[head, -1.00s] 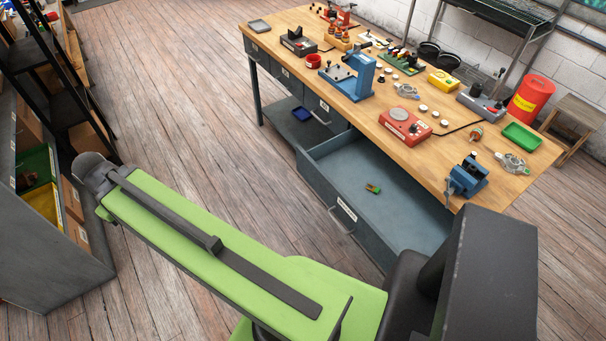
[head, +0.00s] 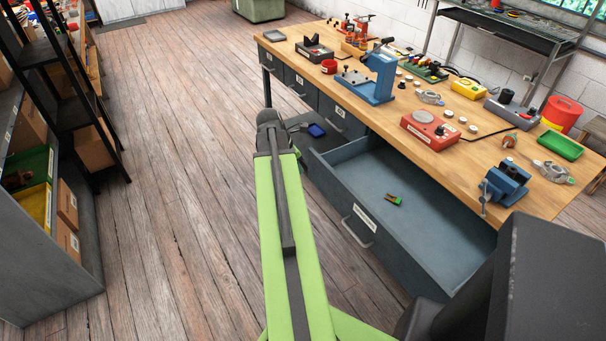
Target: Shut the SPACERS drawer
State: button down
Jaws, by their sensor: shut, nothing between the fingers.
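A wide blue-grey drawer (head: 440,238) stands pulled out from under the wooden workbench (head: 440,160). Its front carries a white label (head: 365,215), too small to read, and a bar handle (head: 357,234). I cannot confirm that it is the SPACERS drawer. A small green and brown item (head: 394,200) lies on its floor. My green arm link reaches forward, just left of the drawer front in the picture.
More drawers (head: 335,118) under the bench's far end look shut. A blue vise (head: 505,182) stands on the near bench edge. Shelving (head: 60,240) stands at left, with clear wooden floor between.

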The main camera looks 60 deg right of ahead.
aim_at(314, 175)
jog(key=s+d+f+b, duration=0.1)
jog(key=d+f+b, duration=0.1)
jog(key=s+d+f+b, duration=0.1)
jog(key=d+f+b, duration=0.1)
jog(key=f, duration=0.1)
jog(key=s+d+f+b, duration=0.1)
jog(key=d+f+b, duration=0.1)
jog(key=shift+s+f, duration=0.15)
jog(key=shift+f, duration=0.1)
